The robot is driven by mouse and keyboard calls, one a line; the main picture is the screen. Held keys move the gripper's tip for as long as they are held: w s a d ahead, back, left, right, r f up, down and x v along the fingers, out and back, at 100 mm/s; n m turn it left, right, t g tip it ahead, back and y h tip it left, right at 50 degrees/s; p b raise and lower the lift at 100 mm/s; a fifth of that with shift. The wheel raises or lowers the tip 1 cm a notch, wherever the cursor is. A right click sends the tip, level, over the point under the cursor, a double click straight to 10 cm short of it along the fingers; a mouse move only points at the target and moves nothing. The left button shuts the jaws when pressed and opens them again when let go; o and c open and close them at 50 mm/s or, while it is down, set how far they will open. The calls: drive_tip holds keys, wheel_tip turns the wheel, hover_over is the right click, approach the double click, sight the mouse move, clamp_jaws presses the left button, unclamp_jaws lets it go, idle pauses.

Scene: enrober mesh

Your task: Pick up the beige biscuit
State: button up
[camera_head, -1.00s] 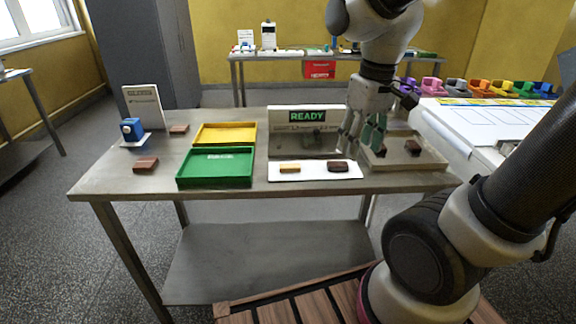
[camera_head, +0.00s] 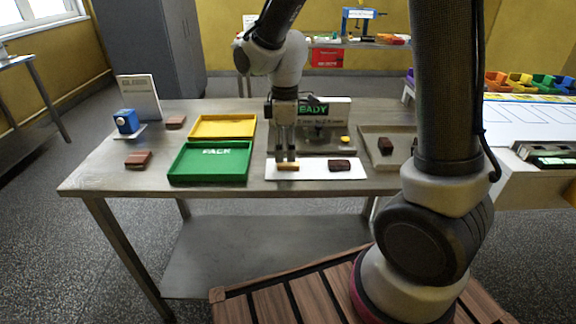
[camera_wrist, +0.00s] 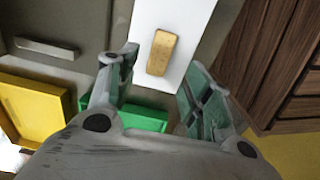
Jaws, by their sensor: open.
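The beige biscuit (camera_head: 288,167) lies on the left part of a white board (camera_head: 311,174) at the front of the metal table. In the wrist view the biscuit (camera_wrist: 161,52) is a rounded oblong with its upper face bare. My gripper (camera_head: 286,158) points down just above and behind the biscuit in the head view. In the wrist view my gripper (camera_wrist: 160,78) is open and empty, with one finger on each side of the biscuit's line. The biscuit lies beyond the fingertips, and no contact shows.
A dark brown biscuit (camera_head: 346,165) lies to the right on the white board. A green tray (camera_head: 209,178) and yellow tray (camera_head: 223,117) stand left. The machine (camera_head: 336,112) with a partly covered sign stands close behind my gripper. A shallow tray (camera_head: 369,156) is to the right.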

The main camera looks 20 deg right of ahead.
sight(287, 163)
drive_tip(key=f, duration=0.4)
drive_tip(key=shift+d+f, duration=0.25)
drive_tip(key=c, duration=0.9)
drive_tip(key=shift+w+r, duration=0.1)
